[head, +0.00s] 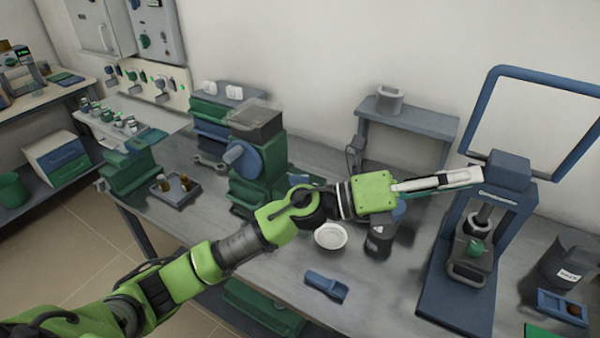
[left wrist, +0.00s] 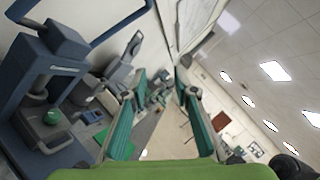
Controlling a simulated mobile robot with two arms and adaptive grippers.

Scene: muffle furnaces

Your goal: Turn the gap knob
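No label reading "gap knob" can be made out. The green machine (head: 262,180) on the bench has a large blue round part with a stub (head: 243,160) on its front, which may be the knob. My left gripper (head: 474,179) reaches across the bench to the right, far from that machine, in front of or beside the blue press's upper frame. In the left wrist view my left gripper (left wrist: 160,72) has its two fingers apart with nothing between them. The blue press (head: 507,170) has a small green part (head: 476,248) low down; the press also shows in the left wrist view (left wrist: 62,70). My right gripper is not seen.
A white bowl (head: 330,236), a dark jar (head: 379,240) and a blue scoop-like piece (head: 326,285) lie below my arm. A grey stand (head: 408,128) is behind it. A tray (head: 172,193) with small bottles is at left. A dark canister (head: 567,262) stands at far right.

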